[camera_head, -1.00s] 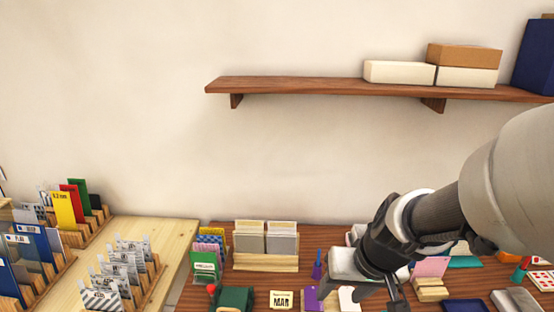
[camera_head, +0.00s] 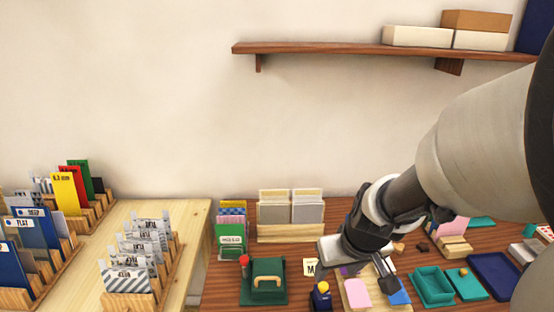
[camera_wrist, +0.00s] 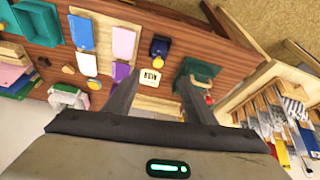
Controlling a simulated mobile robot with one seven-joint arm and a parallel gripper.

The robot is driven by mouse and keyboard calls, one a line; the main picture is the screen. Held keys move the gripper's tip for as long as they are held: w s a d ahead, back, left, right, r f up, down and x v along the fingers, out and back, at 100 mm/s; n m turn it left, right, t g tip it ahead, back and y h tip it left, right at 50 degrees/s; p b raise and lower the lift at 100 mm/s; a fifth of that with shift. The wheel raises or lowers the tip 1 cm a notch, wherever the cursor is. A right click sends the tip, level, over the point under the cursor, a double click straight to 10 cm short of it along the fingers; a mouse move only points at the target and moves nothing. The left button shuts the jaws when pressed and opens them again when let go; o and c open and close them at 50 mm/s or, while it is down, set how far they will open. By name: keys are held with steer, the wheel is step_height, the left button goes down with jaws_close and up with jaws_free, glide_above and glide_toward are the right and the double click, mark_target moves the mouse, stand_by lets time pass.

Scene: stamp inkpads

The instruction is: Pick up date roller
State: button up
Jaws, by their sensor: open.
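No item is clearly marked as the date roller. A green block with a tan handle (camera_head: 267,283) stands on the table left of my gripper (camera_head: 354,270), and shows right of the fingers in the wrist view (camera_wrist: 197,72). A small red-topped item (camera_head: 244,264) stands beside it. A dark blue item with a yellow top (camera_head: 321,296) stands nearer. My gripper is open and empty above the table, its fingers (camera_wrist: 159,82) spread.
Teal trays (camera_head: 432,286) and a dark blue tray (camera_head: 494,276) lie on the right. A card holder (camera_head: 291,233) stands at the back. A lighter table (camera_head: 190,218) with card racks is on the left. A wall shelf (camera_head: 340,49) with boxes is above.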

mark_target(324, 290)
steer(key=b+x, duration=0.8)
steer(key=x, duration=0.9)
steer(key=shift+d+f+b, duration=0.1)
steer(key=shift+f+b, duration=0.2)
steer(key=shift+b, duration=0.05)
steer(key=shift+r, duration=0.15)
jaws_close()
